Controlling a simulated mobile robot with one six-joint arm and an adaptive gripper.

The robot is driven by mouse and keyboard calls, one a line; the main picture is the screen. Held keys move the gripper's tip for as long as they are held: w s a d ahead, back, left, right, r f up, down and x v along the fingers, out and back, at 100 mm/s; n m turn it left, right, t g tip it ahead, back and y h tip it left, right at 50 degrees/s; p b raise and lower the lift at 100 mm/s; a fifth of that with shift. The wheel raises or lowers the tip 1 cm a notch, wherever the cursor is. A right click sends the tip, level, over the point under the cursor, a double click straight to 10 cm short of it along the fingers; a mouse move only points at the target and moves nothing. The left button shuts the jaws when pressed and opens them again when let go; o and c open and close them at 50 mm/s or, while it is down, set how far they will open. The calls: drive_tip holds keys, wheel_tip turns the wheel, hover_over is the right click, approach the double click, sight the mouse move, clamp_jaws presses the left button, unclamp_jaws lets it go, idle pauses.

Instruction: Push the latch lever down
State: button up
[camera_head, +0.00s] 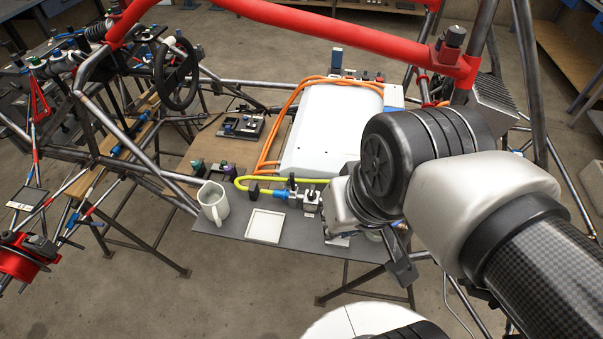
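A metal connector block (308,198) with a blue plug (281,193) on a yellow cable (244,182) sits on the grey shelf, left of my wrist. A small dark upright part (291,181) stands by the plug; it may be the latch lever, but it is too small to tell. My gripper (398,262) is at the right end of the shelf, right of the connector and apart from it. One dark finger-like part shows below my wrist. The rest is hidden behind my arm, so its opening and any contact cannot be seen.
A white mug (213,203) and a square white tray (265,227) stand on the grey shelf (232,233) left of my wrist. A white box (330,128) with orange cables lies behind. Red and steel frame tubes (340,40) cross above.

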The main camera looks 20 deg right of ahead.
sight(291, 183)
drive_tip(key=w+m, duration=0.1)
drive_tip(key=w+m+g+y, duration=0.1)
drive_tip(key=w+m, duration=0.1)
drive_tip(key=w+f+m, duration=0.1)
drive_tip(key=m, duration=0.1)
drive_tip(key=shift+w+d+g+y, duration=0.3)
drive_tip(key=shift+w+g, duration=0.05)
drive_tip(key=shift+g, duration=0.05)
clamp_jaws()
drive_tip(key=w+d+f+m+y+p, duration=0.1)
drive_tip(key=w+d+f+m+y, duration=0.2)
drive_tip(key=w+d+m, duration=0.3)
drive_tip(key=w+d+f+m+t+y, duration=0.1)
drive_tip(key=w+d+f+m+y, duration=0.1)
drive_tip(key=w+d+f+m, duration=0.4)
drive_tip(key=w+m, duration=0.1)
drive_tip(key=m, duration=0.4)
drive_tip(key=shift+w+d+f+t+y+p, duration=0.2)
drive_tip(key=shift+w+f+t+y+p, duration=0.1)
drive_tip(key=shift+w+y+p, duration=0.1)
